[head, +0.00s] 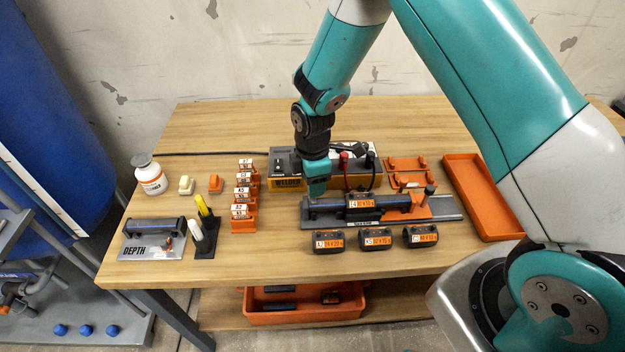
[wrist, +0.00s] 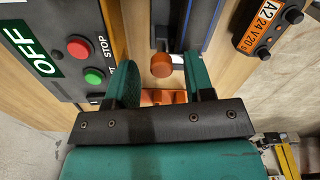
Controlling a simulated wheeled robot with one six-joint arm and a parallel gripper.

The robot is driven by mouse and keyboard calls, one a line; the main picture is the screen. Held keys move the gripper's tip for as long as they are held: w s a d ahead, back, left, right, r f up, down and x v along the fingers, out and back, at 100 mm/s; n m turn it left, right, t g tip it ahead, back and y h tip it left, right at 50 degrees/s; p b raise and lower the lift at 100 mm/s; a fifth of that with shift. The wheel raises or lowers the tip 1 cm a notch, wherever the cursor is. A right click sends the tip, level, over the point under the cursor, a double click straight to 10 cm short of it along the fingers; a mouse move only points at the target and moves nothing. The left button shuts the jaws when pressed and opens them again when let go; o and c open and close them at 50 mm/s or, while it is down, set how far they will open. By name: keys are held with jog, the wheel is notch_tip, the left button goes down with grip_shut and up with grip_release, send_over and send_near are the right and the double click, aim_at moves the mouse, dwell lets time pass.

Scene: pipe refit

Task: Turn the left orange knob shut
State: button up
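The left orange knob (wrist: 161,66) shows in the wrist view between my gripper's two teal fingers, at the near end of a dark clamp (wrist: 166,25). A gap shows on each side of it, so my gripper (wrist: 162,80) is open and not gripping. In the head view my gripper (head: 317,188) points down at the left end of the grey pipe rig (head: 450,208) and hides this knob. The rig holds a blue pipe (head: 396,200) with a black module on it. Whether the fingers reach down around the knob or stay above it, I cannot tell.
The yellow-black welder box (head: 288,184) stands close behind the rig. A box with red (wrist: 79,48) and green buttons shows in the wrist view. Several black modules (head: 375,239) lie in front. Orange stands (head: 243,222) are left, an empty orange tray (head: 482,195) right.

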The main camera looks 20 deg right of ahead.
notch_tip(320, 180, up, 17)
jog(key=b, duration=0.1)
jog(key=shift+r+b, duration=0.2)
jog(key=shift+b, duration=0.1)
dwell(0.5)
jog(key=s+a+r+m+y, duration=0.1)
jog(key=s+r+m, duration=0.1)
jog(key=s, duration=0.6)
jog(key=s+a+r+m+y, duration=0.1)
jog(key=s+a+r+m, duration=0.1)
jog(key=s, duration=0.6)
jog(key=s+a+r+m+y, duration=0.1)
jog(key=s+r+m, duration=0.3)
jog(key=s, duration=0.5)
jog(key=shift+a+r+m+y, duration=0.3)
jog(key=shift+m+y, duration=0.3)
jog(key=shift+m, duration=0.5)
jog(key=shift+w, duration=0.15)
